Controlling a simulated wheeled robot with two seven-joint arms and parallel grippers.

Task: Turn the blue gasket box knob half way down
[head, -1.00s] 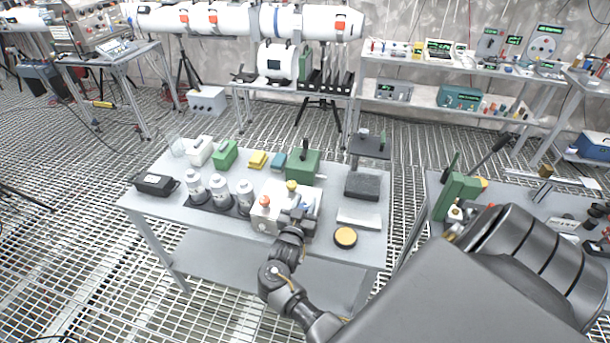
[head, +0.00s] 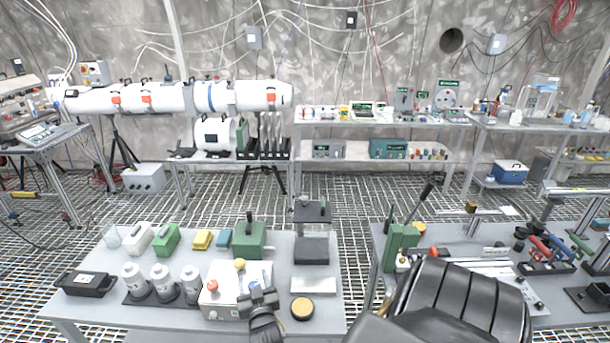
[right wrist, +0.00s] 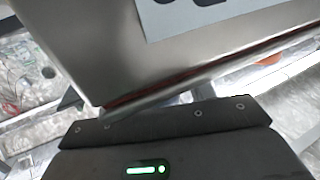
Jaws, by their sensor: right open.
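A pale box (head: 222,298) stands at the front of the near table, with an orange-red knob (head: 212,286) and a yellow knob (head: 239,264) on top. A small blue patch (head: 257,273) shows at its right side; I cannot tell whether it is the blue gasket knob. My right gripper (head: 259,297) is open at the box's right front, hiding part of it; contact is unclear. The right wrist view shows a metal housing (right wrist: 100,50) very close, with a pale label and a dark red seam; the fingertips are out of sight. My left gripper is not in view.
White canisters (head: 162,281) and a black case (head: 86,283) stand left of the box. A yellow-topped disc (head: 302,308) and a white block (head: 313,286) are close on the right. A green box (head: 249,240) is behind. A second table (head: 455,240) stands right.

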